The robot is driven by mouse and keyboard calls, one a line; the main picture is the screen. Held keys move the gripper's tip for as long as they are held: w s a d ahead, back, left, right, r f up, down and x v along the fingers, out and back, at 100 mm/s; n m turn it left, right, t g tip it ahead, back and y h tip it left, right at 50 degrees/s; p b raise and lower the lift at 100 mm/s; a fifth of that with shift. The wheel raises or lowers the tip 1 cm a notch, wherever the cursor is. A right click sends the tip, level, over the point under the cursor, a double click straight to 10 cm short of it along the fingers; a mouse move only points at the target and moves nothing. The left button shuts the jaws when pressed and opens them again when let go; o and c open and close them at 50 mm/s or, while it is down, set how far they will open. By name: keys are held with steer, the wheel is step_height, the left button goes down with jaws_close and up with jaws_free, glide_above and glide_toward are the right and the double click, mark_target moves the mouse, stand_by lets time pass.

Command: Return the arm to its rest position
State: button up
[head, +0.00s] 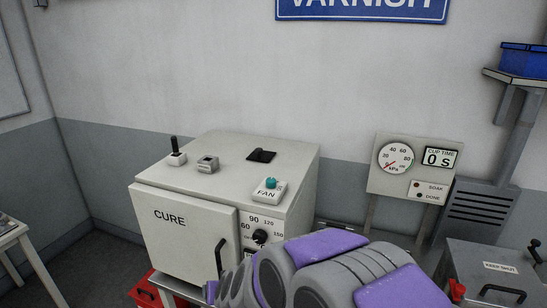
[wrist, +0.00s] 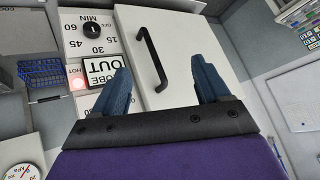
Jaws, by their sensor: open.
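In the wrist view my gripper (wrist: 163,82) has its two blue fingers spread wide, with nothing between them. Beyond the fingers is the white door (wrist: 180,50) of the cure cabinet, with its black bar handle (wrist: 152,56) showing between the fingertips. The fingers look apart from the handle, but the exact gap cannot be told. In the head view my purple and grey arm fills the bottom middle, in front of the cabinet's lower right. My gripper's fingers cannot be made out there. The cabinet door (head: 185,235), marked CURE, looks shut.
The cabinet top (head: 225,160) carries small switches and a FAN button (head: 269,188). A gauge panel (head: 410,170) stands right, a grey lidded box (head: 490,270) at lower right, and a blue bin (head: 522,58) on a shelf above.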

steer(key=s+d+f+m+g+h+b, duration=0.1)
steer(key=s+d+g+b, duration=0.3)
steer(key=s+d, duration=0.9)
steer(key=s+d+f+m+g+h+b, duration=0.1)
steer(key=s+d+g+h+b, duration=0.2)
steer(key=s+d, duration=1.1)
steer(key=s+g+b, duration=0.1)
steer(key=s+g, duration=0.1)
steer(key=s, duration=0.3)
steer(key=shift+s+f, duration=0.15)
steer(key=shift+s, duration=0.05)
